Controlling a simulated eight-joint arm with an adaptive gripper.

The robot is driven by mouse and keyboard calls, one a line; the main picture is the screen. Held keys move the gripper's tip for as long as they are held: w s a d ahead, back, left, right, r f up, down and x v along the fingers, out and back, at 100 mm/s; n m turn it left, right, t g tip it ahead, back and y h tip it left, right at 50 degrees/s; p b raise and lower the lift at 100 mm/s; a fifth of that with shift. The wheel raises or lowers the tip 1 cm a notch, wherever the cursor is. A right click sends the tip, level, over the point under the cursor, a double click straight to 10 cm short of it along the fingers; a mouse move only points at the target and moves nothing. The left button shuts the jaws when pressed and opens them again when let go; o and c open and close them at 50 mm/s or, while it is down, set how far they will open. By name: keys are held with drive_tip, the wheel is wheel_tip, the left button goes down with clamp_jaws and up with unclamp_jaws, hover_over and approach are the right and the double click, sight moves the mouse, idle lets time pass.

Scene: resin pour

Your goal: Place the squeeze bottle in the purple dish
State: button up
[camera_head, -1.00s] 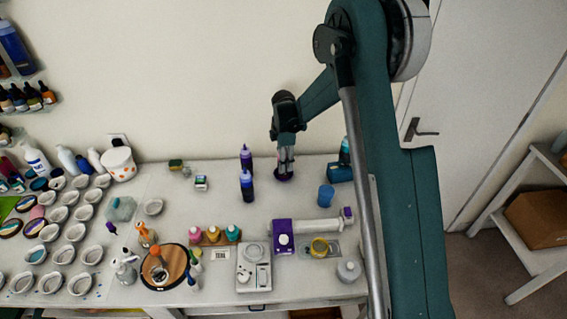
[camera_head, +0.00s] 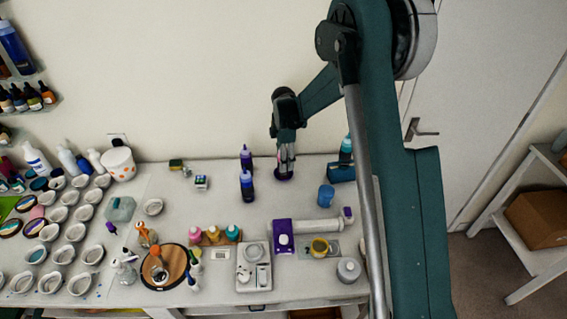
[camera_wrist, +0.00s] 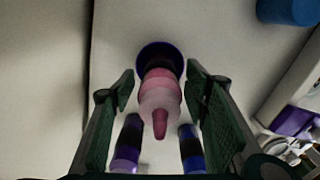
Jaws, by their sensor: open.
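The squeeze bottle (camera_wrist: 160,92), with a pink tip and a pale pink body, shows between my fingers in the wrist view. It appears upright in the round purple dish (camera_wrist: 148,53), whose rim shows around its base. My gripper (camera_wrist: 163,82) is open, with one finger on each side of the bottle and a visible gap to both. In the head view my gripper (camera_head: 286,165) points down over the purple dish (camera_head: 284,177) near the back of the table. The bottle is mostly hidden by the fingers there.
Two dark blue-purple bottles (camera_head: 247,185) stand left of my gripper. A blue cup (camera_head: 326,196) stands to its right, and a teal box (camera_head: 341,172) beyond. A purple-and-white device (camera_head: 284,236) and a scale (camera_head: 252,275) lie nearer the front.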

wheel_tip(320, 180, up, 11)
drive_tip(key=shift+f, duration=0.15)
idle(0.4)
idle(0.5)
drive_tip(key=shift+s+d+r, duration=0.15)
drive_tip(key=shift+s+r, duration=0.05)
drive_tip(key=shift+r, duration=0.1)
drive_tip(key=s+d+r+m+t, duration=0.2)
drive_tip(key=s+d+r+m, duration=0.3)
drive_tip(key=s+r, duration=0.5)
drive_tip(key=s+d+r+m+t, duration=0.1)
drive_tip(key=s+d+r+m, duration=0.5)
drive_tip(key=s, duration=0.5)
drive_tip(key=s+d+m+t, duration=0.2)
drive_tip(key=s+m, duration=0.3)
drive_tip(key=s, duration=0.7)
drive_tip(key=s+d+m+t, duration=0.2)
drive_tip(key=s+m, duration=0.3)
drive_tip(key=s, duration=0.7)
drive_tip(key=shift+s+f, duration=0.4)
drive_tip(key=shift+f, duration=0.05)
